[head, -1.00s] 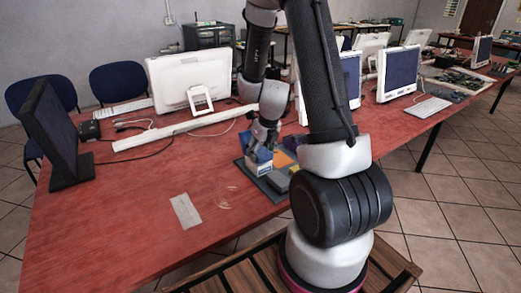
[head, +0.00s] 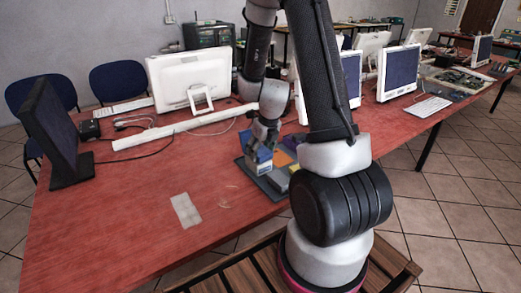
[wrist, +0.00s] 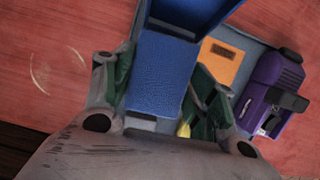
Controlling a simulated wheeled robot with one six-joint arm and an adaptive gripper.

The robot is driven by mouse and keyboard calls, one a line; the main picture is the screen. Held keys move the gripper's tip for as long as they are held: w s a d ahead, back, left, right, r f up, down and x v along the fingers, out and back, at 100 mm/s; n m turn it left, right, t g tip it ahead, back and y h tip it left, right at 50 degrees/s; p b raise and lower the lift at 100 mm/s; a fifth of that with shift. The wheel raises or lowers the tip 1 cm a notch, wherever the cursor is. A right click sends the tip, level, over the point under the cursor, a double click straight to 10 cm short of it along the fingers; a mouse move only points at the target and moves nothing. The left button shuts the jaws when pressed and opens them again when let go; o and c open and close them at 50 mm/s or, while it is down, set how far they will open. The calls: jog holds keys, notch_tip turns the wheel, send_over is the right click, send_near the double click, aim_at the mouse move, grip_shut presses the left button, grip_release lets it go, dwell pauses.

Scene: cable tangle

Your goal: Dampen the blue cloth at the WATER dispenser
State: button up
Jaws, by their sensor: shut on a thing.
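The blue cloth (wrist: 165,75) is a flat blue pad between the green-and-grey fingers of my gripper (wrist: 158,88) in the wrist view. My gripper is shut on it. In the head view my gripper (head: 263,138) points down over the grey tray (head: 252,181), with a blue patch at its tips. A blue box-like thing (wrist: 205,10) stands just beyond the cloth in the wrist view. No WATER label is readable, so I cannot tell whether it is the dispenser. I cannot tell whether the cloth touches it.
An orange pad (wrist: 222,62) and a purple device (wrist: 268,92) sit to the right in the wrist view. A pale patch (head: 185,210) lies on the red table (head: 120,225). A long white bar (head: 170,131) and monitors stand farther back. The table's front left is clear.

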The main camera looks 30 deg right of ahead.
aim_at(261, 150)
jog(key=shift+r, duration=3.45)
